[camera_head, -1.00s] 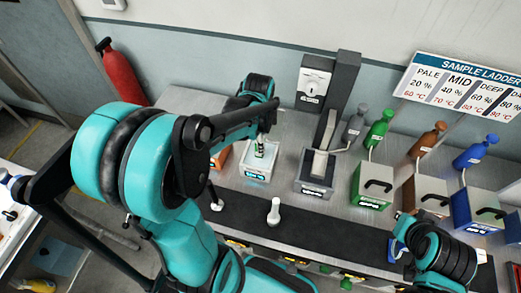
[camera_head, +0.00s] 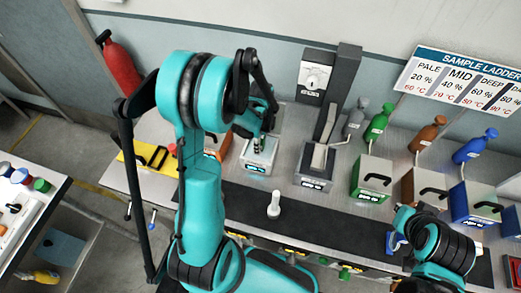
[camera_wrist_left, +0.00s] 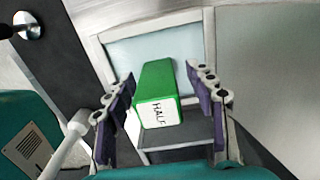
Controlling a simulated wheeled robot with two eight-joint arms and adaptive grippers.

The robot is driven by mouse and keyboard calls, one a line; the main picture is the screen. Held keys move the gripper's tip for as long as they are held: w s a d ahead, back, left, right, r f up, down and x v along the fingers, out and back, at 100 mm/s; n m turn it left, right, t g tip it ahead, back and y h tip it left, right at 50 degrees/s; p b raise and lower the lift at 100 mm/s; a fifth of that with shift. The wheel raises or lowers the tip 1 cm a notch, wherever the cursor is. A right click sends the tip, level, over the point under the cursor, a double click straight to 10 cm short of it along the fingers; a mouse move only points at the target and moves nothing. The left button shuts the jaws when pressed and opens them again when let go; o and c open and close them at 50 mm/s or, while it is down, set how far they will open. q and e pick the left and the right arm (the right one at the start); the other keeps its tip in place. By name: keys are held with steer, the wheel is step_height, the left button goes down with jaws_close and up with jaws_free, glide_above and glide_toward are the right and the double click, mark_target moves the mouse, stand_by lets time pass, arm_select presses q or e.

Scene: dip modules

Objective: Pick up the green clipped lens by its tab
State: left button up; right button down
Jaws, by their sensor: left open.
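The green clipped lens shows in the left wrist view as a green block-shaped tab (camera_wrist_left: 157,84) with a white label reading "HALF". It stands over a white-rimmed bath (camera_wrist_left: 97,55) with pale blue inside. My left gripper (camera_wrist_left: 161,76) is open, with one finger on each side of the tab and gaps between. In the head view my left gripper (camera_head: 262,126) is over the white bath (camera_head: 257,168), and the lens is mostly hidden there. My right arm (camera_head: 440,248) is at the lower right; I cannot make out its gripper.
A grey stand (camera_head: 312,180) is right of the bath. A green box (camera_head: 368,178), a brown box and a blue box (camera_head: 473,207) stand further right, with bottles behind. A white peg-like piece (camera_head: 274,205) stands on the dark strip in front.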

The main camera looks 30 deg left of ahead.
arm_select(q)
jaws_close()
